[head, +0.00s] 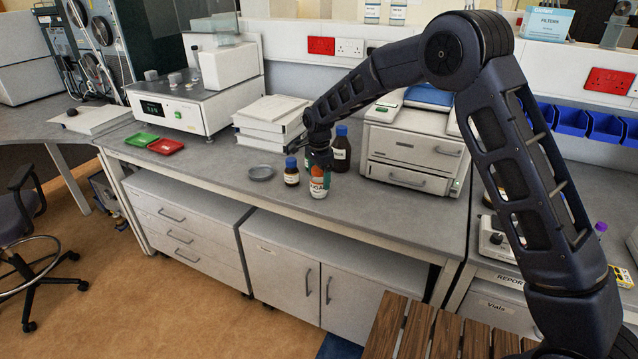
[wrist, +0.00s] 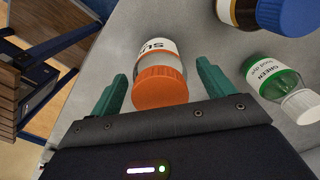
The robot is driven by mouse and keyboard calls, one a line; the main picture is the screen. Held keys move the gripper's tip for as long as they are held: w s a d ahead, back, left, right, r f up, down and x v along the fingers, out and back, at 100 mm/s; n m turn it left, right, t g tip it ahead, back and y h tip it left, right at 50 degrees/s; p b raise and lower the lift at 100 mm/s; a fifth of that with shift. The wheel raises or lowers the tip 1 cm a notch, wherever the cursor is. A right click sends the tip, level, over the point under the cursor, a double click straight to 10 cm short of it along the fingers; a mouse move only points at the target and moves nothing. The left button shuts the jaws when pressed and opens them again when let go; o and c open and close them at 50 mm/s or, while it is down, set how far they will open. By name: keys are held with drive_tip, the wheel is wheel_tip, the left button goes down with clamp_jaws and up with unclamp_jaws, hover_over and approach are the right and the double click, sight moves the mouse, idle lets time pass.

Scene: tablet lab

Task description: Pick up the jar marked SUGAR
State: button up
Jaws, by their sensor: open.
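The sugar jar (wrist: 162,68) is clear with white contents, an orange lid and a white label, of which the wrist view shows only the start of the word. In the head view the jar (head: 319,190) stands on the grey bench near its front edge, its label partly readable as "UGAR". My gripper (wrist: 161,72) is open, with one teal finger on each side of the jar and a visible gap to each. In the head view my gripper (head: 319,166) reaches down over the jar and hides part of its top.
A green food dye bottle (wrist: 276,77) with a white cap stands close to my right finger in the wrist view. A small brown bottle (head: 291,177) and a larger brown bottle (head: 341,155), both blue-capped, stand nearby. A shallow grey dish (head: 261,173) lies to the left.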

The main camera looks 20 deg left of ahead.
drive_tip(key=c, duration=1.2)
